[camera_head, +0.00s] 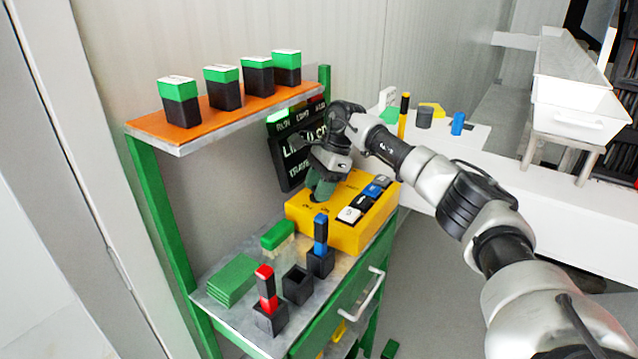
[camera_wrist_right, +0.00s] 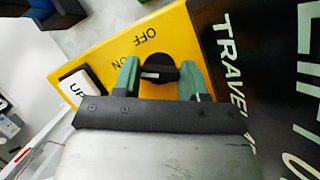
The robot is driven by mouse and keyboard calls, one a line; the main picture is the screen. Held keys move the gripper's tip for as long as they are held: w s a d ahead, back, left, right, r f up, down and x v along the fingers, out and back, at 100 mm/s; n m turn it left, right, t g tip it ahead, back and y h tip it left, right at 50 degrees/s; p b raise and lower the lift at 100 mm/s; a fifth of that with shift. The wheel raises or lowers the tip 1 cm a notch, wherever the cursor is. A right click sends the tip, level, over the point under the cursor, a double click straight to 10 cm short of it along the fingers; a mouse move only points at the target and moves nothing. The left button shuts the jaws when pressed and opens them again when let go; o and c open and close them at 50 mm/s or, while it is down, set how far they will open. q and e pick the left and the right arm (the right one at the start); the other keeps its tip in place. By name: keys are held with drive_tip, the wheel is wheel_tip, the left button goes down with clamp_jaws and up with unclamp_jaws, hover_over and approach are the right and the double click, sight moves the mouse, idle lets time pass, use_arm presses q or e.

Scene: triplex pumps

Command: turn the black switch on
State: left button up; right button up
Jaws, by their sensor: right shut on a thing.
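The yellow control box (camera_head: 340,236) stands on the lower shelf of the green rack. The black switch (camera_wrist_right: 156,68) is a round rotary knob on the box's top, between the printed words OFF and ON in the right wrist view. Its bar lies roughly crosswise, with a pale mark at the left end toward ON. My right gripper (camera_wrist_right: 159,80) has its green fingers on either side of the knob bar and is shut on it. In the head view my right gripper (camera_head: 321,188) hides the switch. My left gripper is not in view.
White, black and blue push buttons (camera_head: 362,202) line the box's right side. A black lettered display (camera_head: 291,160) stands behind. An orange shelf (camera_head: 222,113) with several green-and-black blocks is above left. Red (camera_head: 266,290) and blue (camera_head: 320,232) pegs stand in front.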

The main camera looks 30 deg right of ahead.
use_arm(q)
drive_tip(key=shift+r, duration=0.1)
use_arm(e)
drive_tip(key=shift+r, duration=0.1)
idle(0.3)
drive_tip(key=o, duration=0.9)
drive_tip(key=shift+s, duration=0.1)
